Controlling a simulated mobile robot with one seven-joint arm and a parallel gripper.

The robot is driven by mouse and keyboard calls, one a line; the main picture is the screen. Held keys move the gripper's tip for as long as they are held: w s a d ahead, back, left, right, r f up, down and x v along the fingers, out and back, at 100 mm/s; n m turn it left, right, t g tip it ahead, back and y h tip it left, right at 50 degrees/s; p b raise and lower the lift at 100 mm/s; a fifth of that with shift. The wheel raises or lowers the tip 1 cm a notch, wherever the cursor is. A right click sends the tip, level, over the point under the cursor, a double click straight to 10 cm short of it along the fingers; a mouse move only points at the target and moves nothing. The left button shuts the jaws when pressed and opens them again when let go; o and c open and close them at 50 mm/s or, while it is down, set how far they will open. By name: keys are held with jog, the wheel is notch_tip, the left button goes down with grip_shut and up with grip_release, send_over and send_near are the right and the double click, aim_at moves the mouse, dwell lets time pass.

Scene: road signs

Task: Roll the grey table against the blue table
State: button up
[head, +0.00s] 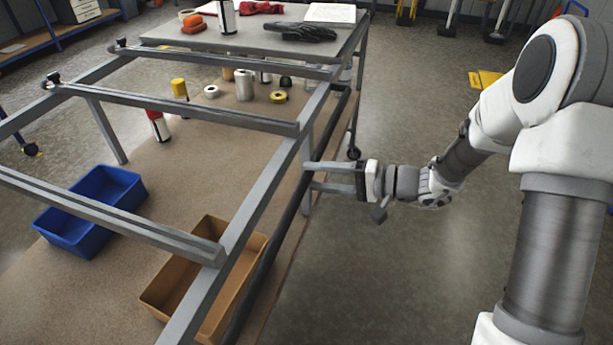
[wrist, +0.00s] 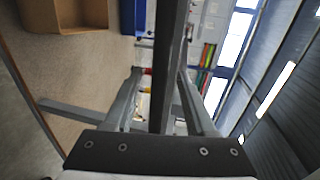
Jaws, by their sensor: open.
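The grey table (head: 254,222) is a metal frame with crossbars, a grey top panel (head: 245,41) at its far end and a brown lower shelf (head: 180,170). A caster shows at its far right. A blue-framed table (head: 62,42) stands at the upper left in the head view, apart from the grey table. In the wrist view the grey post (wrist: 170,65) runs between my open fingers (wrist: 162,95), with gaps visible on both sides.
The lower shelf holds a blue bin (head: 90,210), a brown bin (head: 205,275) and several rolls and cans. Gloves (head: 300,32) and other items lie on the top panel. The floor (head: 400,270) to the right is clear.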

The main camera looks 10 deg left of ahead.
jog(key=shift+x, duration=1.45)
jog(key=shift+c, duration=0.3)
grip_shut()
